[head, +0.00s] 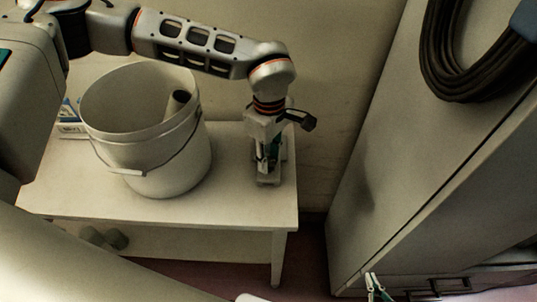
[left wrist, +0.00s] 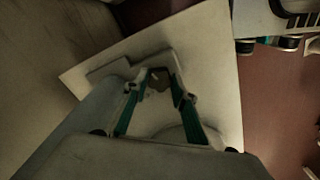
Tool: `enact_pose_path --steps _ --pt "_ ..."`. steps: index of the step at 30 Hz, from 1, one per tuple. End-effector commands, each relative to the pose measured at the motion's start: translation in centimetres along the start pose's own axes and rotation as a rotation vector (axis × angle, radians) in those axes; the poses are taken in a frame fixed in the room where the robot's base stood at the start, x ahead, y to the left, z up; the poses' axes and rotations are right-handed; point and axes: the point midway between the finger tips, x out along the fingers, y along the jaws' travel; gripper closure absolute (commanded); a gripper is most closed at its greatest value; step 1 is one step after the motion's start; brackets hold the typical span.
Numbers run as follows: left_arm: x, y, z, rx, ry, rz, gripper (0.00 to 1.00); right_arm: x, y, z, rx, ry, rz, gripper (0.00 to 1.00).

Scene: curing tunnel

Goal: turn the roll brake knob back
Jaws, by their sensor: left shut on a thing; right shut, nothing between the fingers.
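The roll brake knob (left wrist: 158,80) shows in the left wrist view as a small dark piece between my left gripper's fingertips. Its light base plate (left wrist: 110,70) lies on the white table. In the head view my left gripper (head: 268,168) points down over the small grey fixture (head: 269,181) at the table's right end; it also shows in the left wrist view (left wrist: 157,77). It is shut on the knob, which the fingers largely hide in the head view. My right gripper (head: 374,287) is at the bottom edge of the head view, shut and empty, apart from the table.
A large white bucket (head: 150,170) with a dark-ended roll inside stands on the white table (head: 235,207), left of the fixture. A small box (head: 70,129) is behind it. A grey cabinet (head: 385,190) with a hanging black cable coil (head: 465,85) stands to the right.

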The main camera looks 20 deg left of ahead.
Motion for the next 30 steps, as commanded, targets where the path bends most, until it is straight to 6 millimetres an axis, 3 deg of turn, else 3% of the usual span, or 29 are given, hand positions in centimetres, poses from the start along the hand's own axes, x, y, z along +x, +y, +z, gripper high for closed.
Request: enact_pose_path --steps 13,30 --pt "0.0 -0.1 0.0 0.274 0.0 -0.001 0.95 -0.6 0.3 -1.6 -0.003 0.011 0.003 1.0" --pt "0.1 -0.1 0.1 0.336 -0.001 -0.002 0.95 -0.7 0.3 -1.8 -0.004 0.013 0.004 1.0"
